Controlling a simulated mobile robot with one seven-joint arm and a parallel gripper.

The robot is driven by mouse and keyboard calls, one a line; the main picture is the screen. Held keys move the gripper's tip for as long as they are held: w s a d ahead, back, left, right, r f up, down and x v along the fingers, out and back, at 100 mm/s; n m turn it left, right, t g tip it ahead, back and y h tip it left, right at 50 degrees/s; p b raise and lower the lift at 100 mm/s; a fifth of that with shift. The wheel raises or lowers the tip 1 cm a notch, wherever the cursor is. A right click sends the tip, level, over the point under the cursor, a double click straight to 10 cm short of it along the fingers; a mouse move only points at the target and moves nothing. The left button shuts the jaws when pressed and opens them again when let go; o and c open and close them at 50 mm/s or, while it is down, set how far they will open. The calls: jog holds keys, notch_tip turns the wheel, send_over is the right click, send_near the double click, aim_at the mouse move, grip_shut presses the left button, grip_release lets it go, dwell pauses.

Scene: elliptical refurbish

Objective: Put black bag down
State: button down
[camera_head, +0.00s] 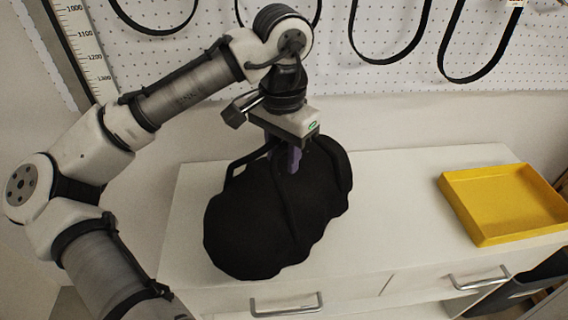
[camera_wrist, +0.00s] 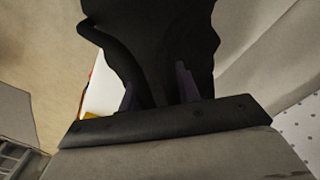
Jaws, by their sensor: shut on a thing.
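A large black bag (camera_head: 272,215) with a rounded, lumpy shape is at the left part of the white cabinet top. My gripper (camera_head: 287,158) is above it, pointing down, with its purple fingers shut on the upper part of the bag. In the wrist view, the black bag (camera_wrist: 155,45) fills the upper middle between my gripper's fingers (camera_wrist: 160,88). I cannot tell whether the bag's underside touches the cabinet top, as its lower edge hides the contact.
The white cabinet top (camera_head: 400,200) is clear between the bag and a shallow yellow tray (camera_head: 484,233) at the right. Drawer handles (camera_head: 286,306) stick out at the cabinet's front. A white pegboard (camera_head: 345,50) with hanging black belts (camera_head: 385,60) stands behind.

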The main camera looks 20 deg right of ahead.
aim_at(283, 168)
jog(key=shift+f, duration=1.9)
jog(key=c, duration=1)
grip_release()
notch_tip(283, 168, up, 12)
jog(key=shift+r, duration=0.1)
